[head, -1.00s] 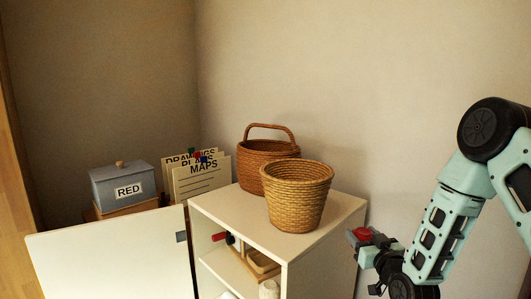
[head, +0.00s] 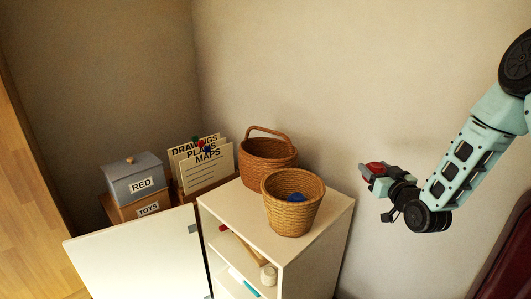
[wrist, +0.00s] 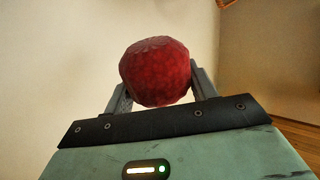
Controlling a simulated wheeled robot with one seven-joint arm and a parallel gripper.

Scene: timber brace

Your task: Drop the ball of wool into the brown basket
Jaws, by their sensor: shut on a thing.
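My gripper (head: 370,174) is shut on a red ball of wool (head: 376,168), to the right of the cabinet and about level with the baskets. In the wrist view the ball (wrist: 156,72) sits between the two fingers. Two baskets stand on the cabinet top. The rear one (head: 268,160) is reddish brown with a tall handle. The front one (head: 290,221) is lighter, golden-tan wicker, without a handle, and something blue (head: 296,197) lies inside it. The inside of the rear basket is mostly hidden.
The white cabinet (head: 240,220) has its door (head: 140,255) open to the left, with small items on its shelves. Left of it are a grey box marked RED (head: 140,185), a TOYS box (head: 150,208) and upright folders (head: 205,165). The wall is close behind.

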